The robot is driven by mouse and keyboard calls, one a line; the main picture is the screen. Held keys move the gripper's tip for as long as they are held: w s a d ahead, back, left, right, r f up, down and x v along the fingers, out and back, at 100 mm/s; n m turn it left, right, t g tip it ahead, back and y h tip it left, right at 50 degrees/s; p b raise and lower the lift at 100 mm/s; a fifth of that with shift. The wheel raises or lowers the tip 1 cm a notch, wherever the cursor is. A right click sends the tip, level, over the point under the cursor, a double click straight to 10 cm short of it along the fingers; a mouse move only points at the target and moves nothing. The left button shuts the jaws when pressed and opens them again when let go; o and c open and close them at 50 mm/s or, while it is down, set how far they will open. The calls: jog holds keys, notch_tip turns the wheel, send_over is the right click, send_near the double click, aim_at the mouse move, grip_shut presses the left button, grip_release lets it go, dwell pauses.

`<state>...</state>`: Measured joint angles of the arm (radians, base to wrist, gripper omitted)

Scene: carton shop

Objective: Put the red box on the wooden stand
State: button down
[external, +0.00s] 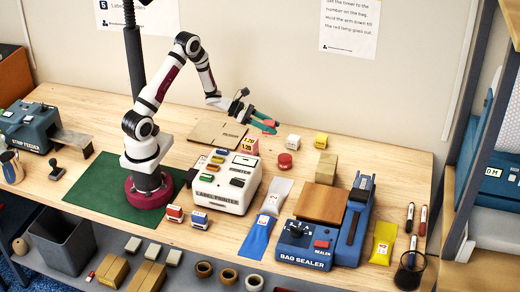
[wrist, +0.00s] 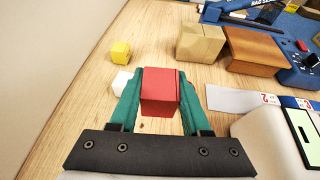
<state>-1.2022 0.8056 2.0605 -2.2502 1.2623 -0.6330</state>
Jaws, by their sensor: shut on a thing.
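The red box (wrist: 160,88) is between the teal fingers of my gripper (wrist: 160,100) in the wrist view. My gripper (external: 266,123) is shut on it and holds it above the back of the table in the external view, where only a small red part shows between the fingers. The wooden stand (external: 321,204) is a brown, flat-topped block beside the blue bag sealer, to the right of and nearer the camera than my gripper. It also shows at the upper right of the wrist view (wrist: 254,48). Its top looks bare.
Tan blocks (external: 326,168) stand just behind the stand. The label printer (external: 222,185) is left of it; the bag sealer (external: 305,258) is in front.

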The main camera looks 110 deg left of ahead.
jog(key=shift+w+d+r, duration=0.3)
jog(key=shift+d+r, duration=0.05)
jog(key=shift+d, duration=0.2)
jog(key=w+d+r+m+h, duration=0.2)
jog(key=w+d, duration=0.5)
jog(key=d, duration=0.5)
jog(key=w+d+r+m+g+h, duration=0.1)
jog(key=w+d+r+m+h, duration=0.1)
jog(key=w+d, duration=0.7)
jog(key=w+d+r+m+h, duration=0.15)
jog(key=w+d, duration=0.35)
jog(key=d, duration=0.9)
send_over(324, 203)
jog(key=shift+h, duration=0.35)
notch_tip(324, 203, down, 6)
jog(key=shift+f, duration=2)
jog(key=shift+c, duration=1.8)
grip_release()
jog(key=shift+f, duration=0.15)
